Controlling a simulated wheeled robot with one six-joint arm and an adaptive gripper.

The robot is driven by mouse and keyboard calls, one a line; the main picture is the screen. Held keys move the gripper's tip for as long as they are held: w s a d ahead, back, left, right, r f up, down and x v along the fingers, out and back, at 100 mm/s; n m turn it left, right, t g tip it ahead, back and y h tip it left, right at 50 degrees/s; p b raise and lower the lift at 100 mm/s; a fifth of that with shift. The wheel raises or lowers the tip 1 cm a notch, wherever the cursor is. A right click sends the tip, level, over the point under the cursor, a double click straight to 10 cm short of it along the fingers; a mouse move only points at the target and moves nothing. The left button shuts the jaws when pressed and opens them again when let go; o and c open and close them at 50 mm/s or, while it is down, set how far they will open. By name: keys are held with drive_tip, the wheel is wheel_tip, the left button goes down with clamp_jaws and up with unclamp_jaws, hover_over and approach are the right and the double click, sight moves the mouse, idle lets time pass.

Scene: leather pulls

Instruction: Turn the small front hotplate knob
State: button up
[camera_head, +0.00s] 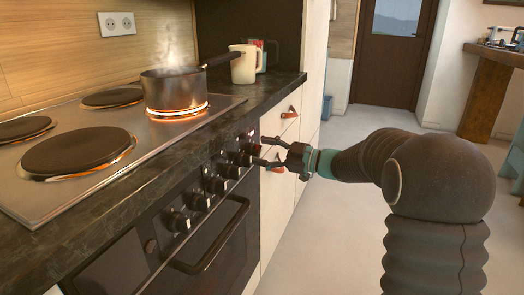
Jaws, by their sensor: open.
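A row of several dark knobs with light metal rims runs along the oven's front panel, among them one near the middle (229,170) and one at the near end (176,220). I cannot tell from markings which one is the small front hotplate knob. My gripper (259,150) is open and empty, with its two fingers pointing at the far end of the row. The fingertips are close to the far knobs (250,146); whether they touch cannot be told. A small red light shows near there. A hotplate under the pot (176,112) glows orange.
A steaming dark pot (172,86) stands on the cooktop (210,100), its handle reaching right. A cream jug (243,64) stands on the dark counter behind. The oven handle (205,245) juts out below the knobs. Drawers with leather pulls (290,112) adjoin.

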drive_tip(key=shift+w+a, duration=0.1)
drive_tip(key=shift+a, duration=0.35)
drive_tip(key=c, duration=1.1)
drive_tip(key=shift+c, duration=0.2)
